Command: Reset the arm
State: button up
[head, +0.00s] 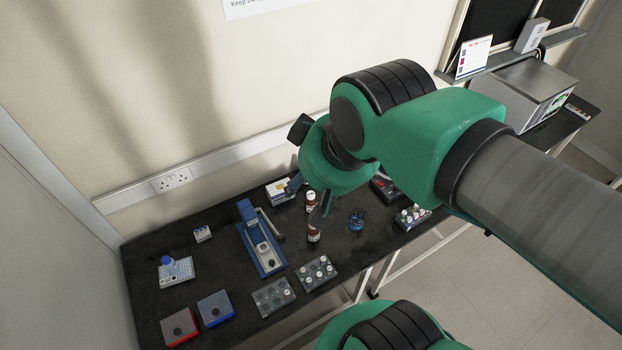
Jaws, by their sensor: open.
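My gripper (307,200) hangs over the black bench (217,270), with its dark fingers spread open. A small brown bottle with a white cap (311,196) shows between the fingers in this view, and I cannot tell how far below them it is. A second brown bottle (314,234) with a reddish label stands just in front, close to one fingertip. My wrist and green arm links cover part of the bench behind the gripper. I see nothing held.
A blue press-like device (261,241) stands left of the gripper. Racks of vials (316,272) (273,296) are in front. Red (180,327) and blue (215,308) boxes lie at front left. A white box (278,190), blue wire item (357,220) and vial rack (413,216) are nearby. The wall is behind.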

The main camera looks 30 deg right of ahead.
jog(key=shift+f, duration=0.15)
notch_tip(320, 180, down, 12)
jog(key=b, duration=1.2)
